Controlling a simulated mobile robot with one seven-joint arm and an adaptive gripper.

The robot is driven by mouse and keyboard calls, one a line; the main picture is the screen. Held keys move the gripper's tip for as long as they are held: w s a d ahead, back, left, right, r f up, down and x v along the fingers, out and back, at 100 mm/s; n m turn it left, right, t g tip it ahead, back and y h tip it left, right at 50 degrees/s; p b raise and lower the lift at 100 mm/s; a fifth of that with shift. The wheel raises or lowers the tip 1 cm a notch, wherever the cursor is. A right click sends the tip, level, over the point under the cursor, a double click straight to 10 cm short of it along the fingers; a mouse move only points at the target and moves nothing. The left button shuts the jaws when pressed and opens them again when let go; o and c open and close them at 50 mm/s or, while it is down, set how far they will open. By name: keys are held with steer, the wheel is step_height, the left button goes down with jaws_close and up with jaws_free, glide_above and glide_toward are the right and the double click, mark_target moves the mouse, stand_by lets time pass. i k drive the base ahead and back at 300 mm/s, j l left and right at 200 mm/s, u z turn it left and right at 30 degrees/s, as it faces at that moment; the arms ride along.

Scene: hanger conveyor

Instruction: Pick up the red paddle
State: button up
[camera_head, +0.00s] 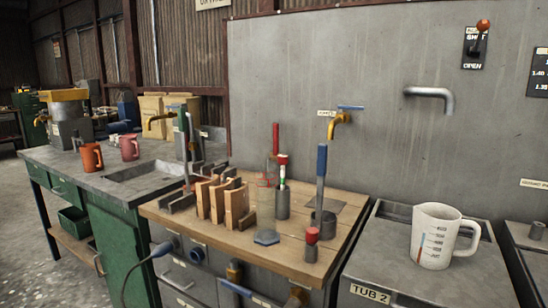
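A tall red handle (276,138), which looks like the red paddle's, stands upright at the back of the wooden bench top (330,262). Its lower part is hidden behind nearer things, so I cannot tell what it stands in. A red-topped stick with a pale, banded handle (282,172) stands just in front of it in a grey cup (283,205). A blue-handled paddle (321,160) stands to the right in a low grey cup (323,222). My gripper is not in view.
A short red-topped piece (312,234) is at the front right. A white jug (434,238) stands on the right.

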mark_target(274, 155)
steer(key=z, duration=0.4)
steer(key=i+j+z, duration=0.1)
steer(key=j+z, duration=0.75)
steer(key=j, duration=0.15)
steer(key=j+z, duration=0.15)
steer(key=j, duration=0.5)
steer(key=k+j+z, duration=0.1)
steer(key=j, duration=0.5)
steer(key=i+j, duration=0.1)
steer(key=j, duration=1)
steer(key=i, duration=0.2)
